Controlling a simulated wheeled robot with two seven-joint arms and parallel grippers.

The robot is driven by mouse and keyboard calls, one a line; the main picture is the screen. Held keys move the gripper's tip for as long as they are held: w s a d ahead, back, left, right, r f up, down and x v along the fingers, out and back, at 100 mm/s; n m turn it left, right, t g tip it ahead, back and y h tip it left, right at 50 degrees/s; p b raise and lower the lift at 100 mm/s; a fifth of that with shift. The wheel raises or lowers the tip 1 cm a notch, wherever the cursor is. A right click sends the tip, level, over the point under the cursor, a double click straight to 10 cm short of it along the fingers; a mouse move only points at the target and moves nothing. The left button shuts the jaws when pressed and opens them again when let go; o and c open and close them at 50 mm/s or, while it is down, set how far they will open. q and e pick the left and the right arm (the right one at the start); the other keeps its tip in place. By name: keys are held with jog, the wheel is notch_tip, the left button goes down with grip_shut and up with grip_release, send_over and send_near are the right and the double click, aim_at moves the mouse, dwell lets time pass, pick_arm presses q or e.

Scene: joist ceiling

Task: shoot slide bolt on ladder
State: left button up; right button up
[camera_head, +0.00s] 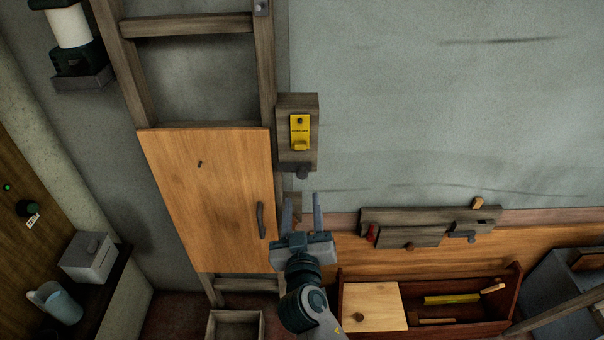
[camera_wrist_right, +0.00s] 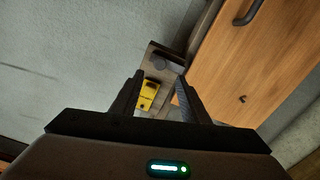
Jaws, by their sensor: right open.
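The wooden ladder (camera_head: 187,26) stands against the grey wall, with an orange-brown panel (camera_head: 207,195) fastened over its rungs. A wooden block (camera_head: 285,103) with a yellow tag (camera_head: 299,128) sits beside its right rail. I cannot tell which fitting is the slide bolt; a small grey fitting (camera_head: 261,7) also shows high on the right rail. My right gripper (camera_head: 302,205) is open and empty, just below the knob.
A dark handle (camera_head: 261,220) is on the panel, left of my right gripper. A wooden wall fixture (camera_head: 405,237) and a toolbox (camera_head: 455,329) stand to the right. A jug (camera_head: 58,303) and grey box (camera_head: 90,257) are at left. The upper right wall is clear.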

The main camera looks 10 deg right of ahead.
aim_at(302, 176)
jog(key=w+p, duration=0.1)
jog(key=w, duration=0.1)
jog(key=w+d, duration=0.1)
jog(key=w, duration=0.2)
jog(key=w+p, duration=0.1)
jog(key=w, duration=0.2)
jog(key=shift+w+d+r+p, duration=0.1)
jog(key=shift+w+d+p, duration=0.05)
jog(key=shift+d+p, duration=0.2)
jog(key=shift+w+d, duration=0.1)
jog(key=shift+w, duration=0.5)
